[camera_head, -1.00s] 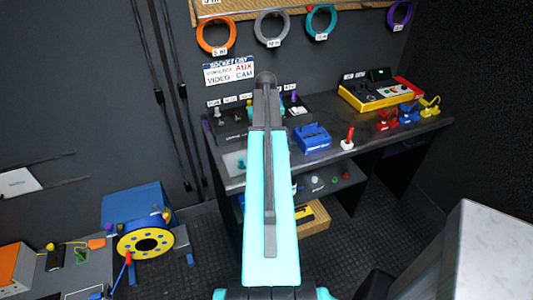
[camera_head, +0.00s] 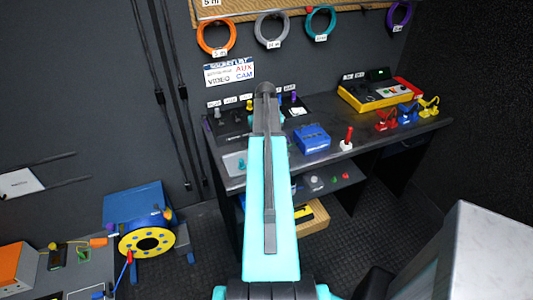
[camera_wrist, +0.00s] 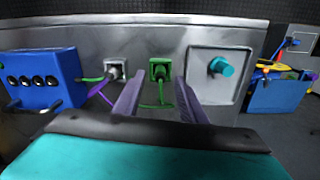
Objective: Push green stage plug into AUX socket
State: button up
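In the wrist view a green square plug or fitting (camera_wrist: 158,70) sits against the grey metal panel (camera_wrist: 140,42), with a thin green cable hanging below it. I cannot tell how deep it sits or whether its socket is AUX. My gripper (camera_wrist: 158,88) has its two purple-grey fingers apart, one on each side below the green piece. I see no clear contact. A grey socket (camera_wrist: 115,70) with a green lead at its left is just left of the fingers. In the head view my arm hides the gripper and the middle of the bench's back panel.
A blue box with black knobs (camera_wrist: 42,80) stands left in the wrist view; a plate with a teal knob (camera_wrist: 221,66) is right. In the head view a blue box (camera_head: 312,138), red-handled stick (camera_head: 347,138) and yellow console (camera_head: 375,94) stand on the bench.

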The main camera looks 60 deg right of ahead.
jog(key=shift+f+p, duration=0.35)
jog(key=shift+f, duration=0.85)
grip_shut()
